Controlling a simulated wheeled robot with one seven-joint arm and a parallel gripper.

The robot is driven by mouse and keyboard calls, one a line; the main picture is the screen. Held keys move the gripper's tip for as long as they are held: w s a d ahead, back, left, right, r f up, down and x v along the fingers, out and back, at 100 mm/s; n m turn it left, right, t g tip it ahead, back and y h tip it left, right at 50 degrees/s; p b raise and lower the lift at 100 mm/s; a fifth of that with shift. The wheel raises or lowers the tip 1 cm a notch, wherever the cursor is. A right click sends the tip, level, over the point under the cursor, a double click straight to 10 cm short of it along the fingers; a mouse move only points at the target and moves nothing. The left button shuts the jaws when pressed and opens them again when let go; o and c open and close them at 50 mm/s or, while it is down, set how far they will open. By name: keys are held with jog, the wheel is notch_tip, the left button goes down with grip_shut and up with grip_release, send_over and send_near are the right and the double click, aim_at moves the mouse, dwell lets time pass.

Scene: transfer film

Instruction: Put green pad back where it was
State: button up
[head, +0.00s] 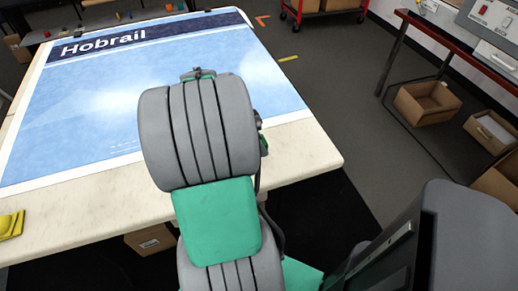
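I cannot make out a separate green pad in the head view. The green surfaces in the middle appear to be part of my own arm. A small green bit shows at the right edge of the arm, but I cannot tell what it is. My arm reaches over the near part of the table (310,155) and hides what lies behind it. My gripper is hidden behind the arm. A large blue printed film (90,105) marked "Hobrail" lies flat on the table.
A yellow object (10,225) sits at the table's left edge. Small items lie along the far edge. A red-framed bench (450,45) stands at the right, with cardboard boxes (427,103) beside it. A red cart (322,12) stands at the back. Grey floor between is open.

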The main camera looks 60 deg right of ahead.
jog(key=shift+d+f, duration=0.15)
jog(key=shift+f, duration=0.8)
jog(key=shift+d+f, duration=0.1)
jog(key=shift+f, duration=0.85)
jog(key=shift+f, duration=0.1)
jog(key=o, duration=1.3)
jog(key=shift+w+r, duration=0.1)
jog(key=shift+r, duration=0.2)
jog(key=v, duration=1.1)
jog(key=shift+a+r+p, duration=0.15)
jog(key=shift+r+p, duration=0.15)
jog(key=shift+p, duration=0.1)
jog(key=shift+w, duration=0.1)
